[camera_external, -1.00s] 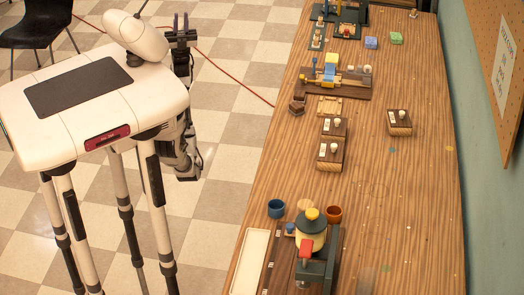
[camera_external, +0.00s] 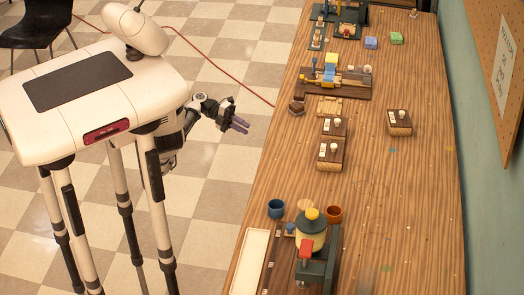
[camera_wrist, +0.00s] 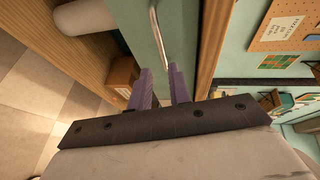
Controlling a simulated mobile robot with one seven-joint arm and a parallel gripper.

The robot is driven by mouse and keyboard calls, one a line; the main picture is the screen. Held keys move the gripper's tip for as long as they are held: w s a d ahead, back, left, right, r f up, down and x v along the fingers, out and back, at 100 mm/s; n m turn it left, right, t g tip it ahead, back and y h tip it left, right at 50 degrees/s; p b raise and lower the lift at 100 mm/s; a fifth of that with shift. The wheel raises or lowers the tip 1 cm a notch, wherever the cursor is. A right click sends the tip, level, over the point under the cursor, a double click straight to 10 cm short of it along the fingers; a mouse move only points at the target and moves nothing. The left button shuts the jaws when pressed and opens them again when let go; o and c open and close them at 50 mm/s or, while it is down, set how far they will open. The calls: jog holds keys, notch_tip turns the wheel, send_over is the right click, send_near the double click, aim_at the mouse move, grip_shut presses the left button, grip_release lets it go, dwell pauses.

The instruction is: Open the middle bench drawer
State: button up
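In the wrist view a teal drawer front (camera_wrist: 180,30) carries a bent metal bar handle (camera_wrist: 155,30). The drawer looks closed; I cannot tell which drawer of the bench it is. The drawer fronts are hidden in the external view.
Several small wooden blocks with white knobs, such as one nearby (camera_external: 331,153), stand on the bench top. A yellow-and-red press (camera_external: 311,232) and cups stand at the near end. Open checkered floor lies between me and the bench. A black chair (camera_external: 35,25) stands far left.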

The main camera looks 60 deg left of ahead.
jog(key=p+x, duration=0.3)
jog(key=x, duration=0.9)
jog(key=shift+r, duration=0.1)
grip_shut()
